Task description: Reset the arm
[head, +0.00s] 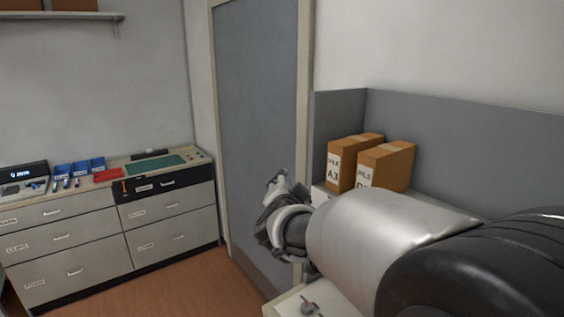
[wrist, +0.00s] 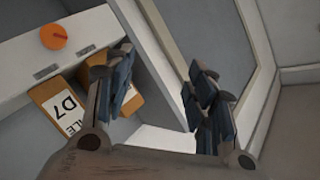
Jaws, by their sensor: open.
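My arm reaches across the right half of the head view, and my gripper (head: 278,188) is in front of the grey door panel. In the wrist view my gripper (wrist: 163,85) has its two dark-padded fingers spread wide apart. Nothing is between them. Behind the left finger is a cardboard box labelled D7 (wrist: 62,112), which the gripper does not hold. A second brown box is partly hidden behind that finger.
Two cardboard boxes, one marked A3 (head: 341,163) and one beside it (head: 390,166), stand against a grey partition (head: 450,140). A drawer cabinet (head: 70,245) with blue bins (head: 80,168) stands left. An orange round object (wrist: 54,37) lies on a white surface. Floor is clear between.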

